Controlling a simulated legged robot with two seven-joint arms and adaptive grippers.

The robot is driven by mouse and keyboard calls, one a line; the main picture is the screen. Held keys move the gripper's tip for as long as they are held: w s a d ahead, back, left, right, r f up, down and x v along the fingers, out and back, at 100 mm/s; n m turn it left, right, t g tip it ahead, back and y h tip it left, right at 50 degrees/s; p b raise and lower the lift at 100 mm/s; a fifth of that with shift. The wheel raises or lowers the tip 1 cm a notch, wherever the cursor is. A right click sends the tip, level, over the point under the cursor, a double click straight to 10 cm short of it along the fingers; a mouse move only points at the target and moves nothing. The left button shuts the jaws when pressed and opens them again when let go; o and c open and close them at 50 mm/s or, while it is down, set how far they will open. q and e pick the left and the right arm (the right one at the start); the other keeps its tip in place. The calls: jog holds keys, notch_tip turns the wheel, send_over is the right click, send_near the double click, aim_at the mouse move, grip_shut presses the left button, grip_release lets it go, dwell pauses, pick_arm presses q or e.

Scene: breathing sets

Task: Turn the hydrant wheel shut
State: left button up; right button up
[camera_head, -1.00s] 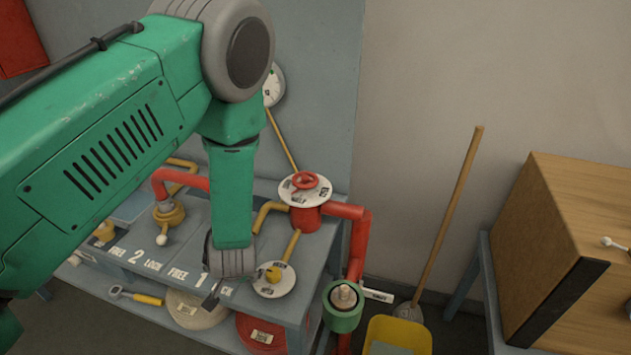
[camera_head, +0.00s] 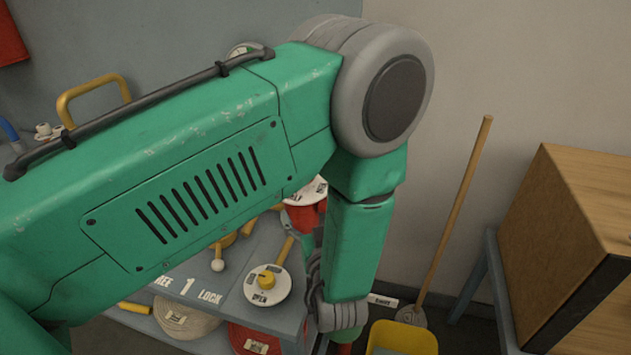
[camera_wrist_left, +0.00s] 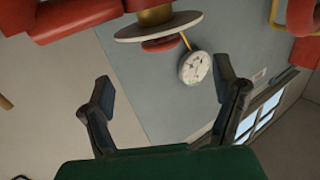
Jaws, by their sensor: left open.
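The hydrant's white disc (camera_head: 308,192) and red body (camera_head: 303,218) show in the head view, partly covered by my left arm, which hides the wheel. In the left wrist view, which is tipped over, the red hydrant wheel (camera_wrist_left: 160,44) sits edge-on against the white disc (camera_wrist_left: 158,27). My left gripper (camera_wrist_left: 165,82) is open and empty there, its two fingers spread wide with the wheel beyond them, apart from it. In the head view the left gripper (camera_head: 314,285) is mostly hidden behind my forearm, beside the bench's right end. My right gripper is not in view.
A yellow valve on a white dial (camera_head: 267,285) lies left of the gripper on the grey bench (camera_head: 235,290). Red pipes (camera_wrist_left: 75,18) run near the wheel.

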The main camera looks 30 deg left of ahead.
aim_at(305, 183)
pick_arm(q)
jog(key=x, duration=0.4)
jog(key=p+x, duration=0.1)
jog(key=x, duration=0.3)
jog(key=r+x, duration=0.1)
jog(key=x, duration=0.3)
jog(key=shift+s+a+p, duration=0.15)
jog(key=shift+p, duration=0.25)
jog(key=shift+w, duration=0.5)
jog(key=shift+w+r, duration=0.15)
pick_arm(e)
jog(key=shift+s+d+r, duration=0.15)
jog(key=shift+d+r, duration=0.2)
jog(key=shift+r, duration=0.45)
pick_arm(q)
jog(key=shift+a, duration=0.3)
jog(key=c, duration=1.2)
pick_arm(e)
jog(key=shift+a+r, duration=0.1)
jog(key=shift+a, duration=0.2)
